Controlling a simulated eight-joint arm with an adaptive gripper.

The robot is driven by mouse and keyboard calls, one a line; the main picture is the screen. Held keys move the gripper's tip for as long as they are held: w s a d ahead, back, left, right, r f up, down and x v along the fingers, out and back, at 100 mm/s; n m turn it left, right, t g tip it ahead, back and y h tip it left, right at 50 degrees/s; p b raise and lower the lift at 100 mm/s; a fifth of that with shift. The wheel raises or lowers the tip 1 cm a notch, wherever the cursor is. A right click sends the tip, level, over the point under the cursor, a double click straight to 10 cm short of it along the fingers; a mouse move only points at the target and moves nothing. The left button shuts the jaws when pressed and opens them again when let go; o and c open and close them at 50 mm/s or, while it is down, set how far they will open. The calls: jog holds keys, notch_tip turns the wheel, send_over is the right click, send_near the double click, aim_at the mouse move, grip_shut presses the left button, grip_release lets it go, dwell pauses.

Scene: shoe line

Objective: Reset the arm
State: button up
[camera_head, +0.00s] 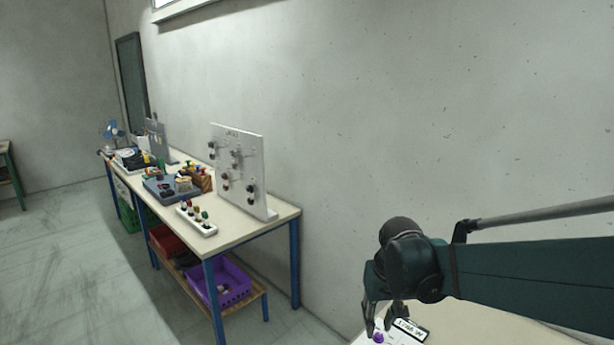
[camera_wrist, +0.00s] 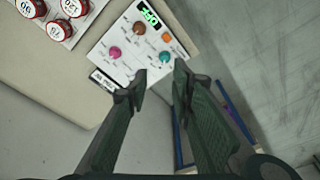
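My gripper (camera_wrist: 160,85) is open and empty in the wrist view, its two dark fingers apart. Beyond the fingertips is a white control panel (camera_wrist: 122,62) with a green lit display (camera_wrist: 150,17), a brown knob (camera_wrist: 139,28), a pink knob (camera_wrist: 114,53), a teal knob (camera_wrist: 164,57) and an orange button (camera_wrist: 166,37). I cannot tell whether a finger touches the panel. In the head view my dark green arm comes in from the right, with the gripper (camera_head: 374,328) pointing down over a pale table at the bottom edge.
Several red round caps (camera_wrist: 61,9) sit on a panel at the upper left of the wrist view. In the head view a long workbench (camera_head: 248,230) along the wall holds a white upright board (camera_head: 240,165) and small parts. A purple crate (camera_head: 225,287) is beneath. Open floor lies left.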

jog(key=s+d+r+t, duration=0.1)
jog(key=s+r+t, duration=0.1)
jog(key=s, duration=0.7)
jog(key=s+d+r+t, duration=0.2)
jog(key=s+r+t, duration=0.1)
jog(key=s, duration=0.5)
jog(key=shift+s+d+r+m, duration=0.15)
jog(key=shift+s+r+m, duration=0.2)
jog(key=shift+r, duration=0.45)
jog(key=shift+c, duration=0.2)
dwell(2.4)
